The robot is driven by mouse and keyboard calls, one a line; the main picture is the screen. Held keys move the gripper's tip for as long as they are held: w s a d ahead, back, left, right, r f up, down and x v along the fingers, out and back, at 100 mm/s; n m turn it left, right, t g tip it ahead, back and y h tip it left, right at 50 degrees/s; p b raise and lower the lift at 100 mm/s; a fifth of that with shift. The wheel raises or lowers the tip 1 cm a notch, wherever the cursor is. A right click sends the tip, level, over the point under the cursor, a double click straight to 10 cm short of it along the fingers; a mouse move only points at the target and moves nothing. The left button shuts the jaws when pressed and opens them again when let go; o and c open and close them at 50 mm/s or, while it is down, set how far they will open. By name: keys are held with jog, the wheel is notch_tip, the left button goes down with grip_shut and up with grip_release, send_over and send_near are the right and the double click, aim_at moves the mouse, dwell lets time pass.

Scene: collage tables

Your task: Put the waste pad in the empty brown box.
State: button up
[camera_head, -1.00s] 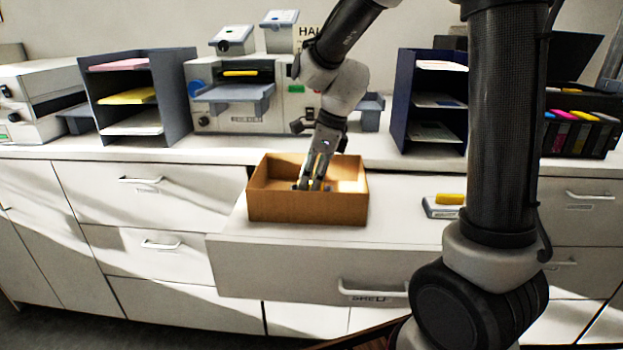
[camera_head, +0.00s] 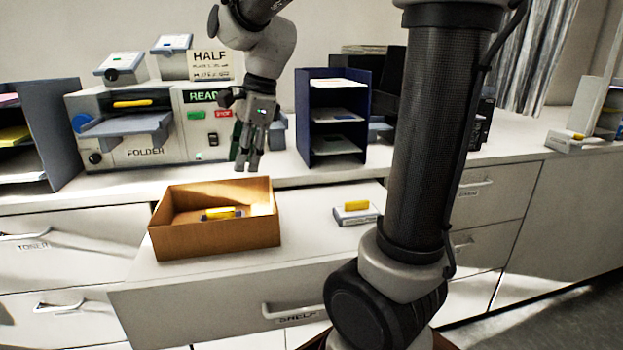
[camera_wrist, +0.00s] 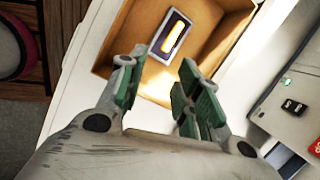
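The brown box (camera_head: 215,237) stands open-topped on the pulled-out shelf. Inside it lies a small dark pad with a pale rim and a yellow bar (camera_head: 222,213), which also shows in the wrist view (camera_wrist: 171,36); I take it for the waste pad. It lies apart from my gripper. My gripper (camera_head: 248,165) is raised above and behind the box, fingers pointing down. In the wrist view my gripper (camera_wrist: 162,70) is open, with nothing between its green-padded fingers. The box (camera_wrist: 215,48) shows beyond the fingertips there.
A similar grey block with a yellow top (camera_head: 357,211) lies on the shelf (camera_head: 305,235) right of the box. The folder machine (camera_head: 150,132) and a dark blue paper rack (camera_head: 313,115) stand behind. Shelf space around the block is clear.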

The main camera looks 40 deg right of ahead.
jog(key=s+d+f+n+t+h, duration=0.1)
jog(key=s+d+n, duration=0.3)
jog(key=s+n, duration=0.4)
jog(key=s+d+f+n+t+h, duration=0.1)
jog(key=s+d+n, duration=0.4)
jog(key=s+n, duration=0.4)
jog(key=shift+s+d+n+t+h, duration=0.15)
jog(key=shift+s+n+t+h, duration=0.15)
jog(key=shift+n, duration=0.8)
